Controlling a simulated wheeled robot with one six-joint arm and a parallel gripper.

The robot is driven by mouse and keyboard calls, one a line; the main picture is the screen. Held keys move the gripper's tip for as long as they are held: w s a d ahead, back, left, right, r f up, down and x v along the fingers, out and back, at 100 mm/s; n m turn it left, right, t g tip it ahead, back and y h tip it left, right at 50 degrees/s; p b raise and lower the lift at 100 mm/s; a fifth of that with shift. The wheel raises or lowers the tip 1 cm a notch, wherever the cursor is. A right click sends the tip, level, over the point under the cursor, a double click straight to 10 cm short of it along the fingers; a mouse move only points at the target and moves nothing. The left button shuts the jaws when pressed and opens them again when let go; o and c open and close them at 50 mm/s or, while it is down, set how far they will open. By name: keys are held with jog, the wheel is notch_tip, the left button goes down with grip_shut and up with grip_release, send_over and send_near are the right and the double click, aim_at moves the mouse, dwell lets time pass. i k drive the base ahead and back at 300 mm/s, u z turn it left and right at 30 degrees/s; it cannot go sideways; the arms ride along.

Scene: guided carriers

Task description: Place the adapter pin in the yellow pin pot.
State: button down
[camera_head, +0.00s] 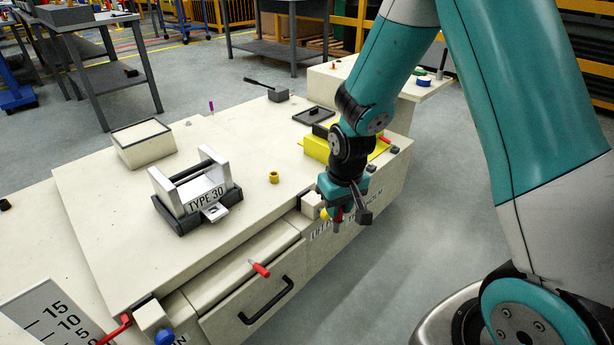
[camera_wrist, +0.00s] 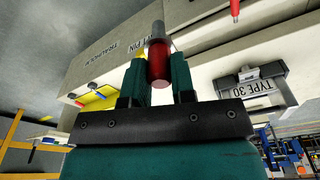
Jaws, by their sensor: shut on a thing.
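My gripper (camera_wrist: 156,80) is shut on a red pin with a grey end, the adapter pin (camera_wrist: 158,62), which sits between the two teal fingers in the wrist view. In the head view my gripper (camera_head: 342,208) hangs at the front edge of the cream bench, with a bit of the red pin (camera_head: 338,215) showing below it. The small yellow pin pot (camera_head: 274,177) stands upright on the bench top, to the left of my gripper and apart from it. Its opening faces up.
A grey-and-white TYPE 30 fixture (camera_head: 200,190) stands left of the pot. A yellow block (camera_head: 316,147) lies behind my wrist. A red-handled peg (camera_head: 260,268) sticks out at the drawer front. The bench top around the pot is clear.

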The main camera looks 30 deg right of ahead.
aim_at(274, 180)
jog(key=z, duration=1.65)
jog(key=i, duration=1.5)
jog(key=u, duration=2.3)
jog(key=i, duration=0.5)
jog(key=u, duration=0.05)
